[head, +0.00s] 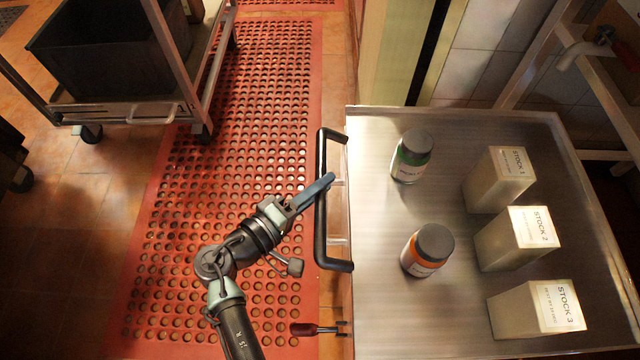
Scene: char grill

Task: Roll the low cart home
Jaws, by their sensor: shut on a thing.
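The low cart (380,290) has a flat steel top with a raised rim and stands at the right of the head view. Its black bar handle (321,215) runs along its left side. My gripper (326,181) is shut on this handle near its middle, reaching in from the lower left. On the cart top stand a green-labelled jar (412,156), an orange-labelled jar (428,250) and three pale blocks marked STOCK 1 (499,180), STOCK 2 (517,239) and STOCK 3 (537,309). All are upright. The cart's wheels are hidden.
A red lever (310,329) sticks out below the handle at the cart's left side. A red perforated mat (190,250) covers the floor left of the cart. A wheeled rack with a dark bin (110,50) stands at upper left. A tap (585,50) and metal frame are at upper right.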

